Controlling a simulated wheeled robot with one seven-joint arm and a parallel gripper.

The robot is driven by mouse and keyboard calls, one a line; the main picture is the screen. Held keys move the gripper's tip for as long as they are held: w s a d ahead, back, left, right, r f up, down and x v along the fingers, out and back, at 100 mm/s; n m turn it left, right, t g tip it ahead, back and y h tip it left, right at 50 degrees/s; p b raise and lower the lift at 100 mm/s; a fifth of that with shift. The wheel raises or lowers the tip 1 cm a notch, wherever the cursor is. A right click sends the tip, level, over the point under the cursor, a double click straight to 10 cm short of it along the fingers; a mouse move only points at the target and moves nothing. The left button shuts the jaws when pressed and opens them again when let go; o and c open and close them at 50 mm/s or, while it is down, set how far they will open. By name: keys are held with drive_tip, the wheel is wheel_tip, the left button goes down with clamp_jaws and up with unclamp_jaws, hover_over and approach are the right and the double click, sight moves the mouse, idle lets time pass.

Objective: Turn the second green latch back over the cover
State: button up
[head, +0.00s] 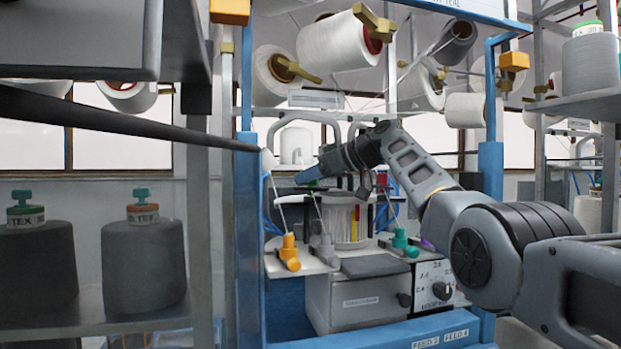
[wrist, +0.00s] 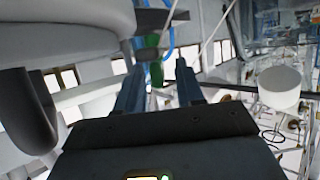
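A green latch (wrist: 153,62) shows in the wrist view between my gripper's fingertips, nearer the left finger. A small patch of green (head: 313,183) shows under the fingertips in the head view. My gripper (head: 303,178) reaches left over the white ribbed cylinder of the knitting machine (head: 346,224). In the wrist view my gripper (wrist: 160,70) has its blue fingers apart, with a clear gap between the latch and the right finger. A large pale rounded part (wrist: 65,25), which may be the cover, fills the upper left there. I cannot tell whether the latch lies over it.
A blue frame post (head: 250,230) rises at left, and another (head: 490,170) at right. Yarn cones hang above. Dark cones (head: 145,262) stand on a left shelf.

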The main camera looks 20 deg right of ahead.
drive_tip(key=b+v, duration=0.2)
drive_tip(key=v, duration=0.5)
drive_tip(key=shift+s+d+b, duration=0.25)
drive_tip(key=shift+s+b, duration=0.05)
drive_tip(key=shift+b, duration=0.1)
drive_tip(key=shift+r, duration=0.1)
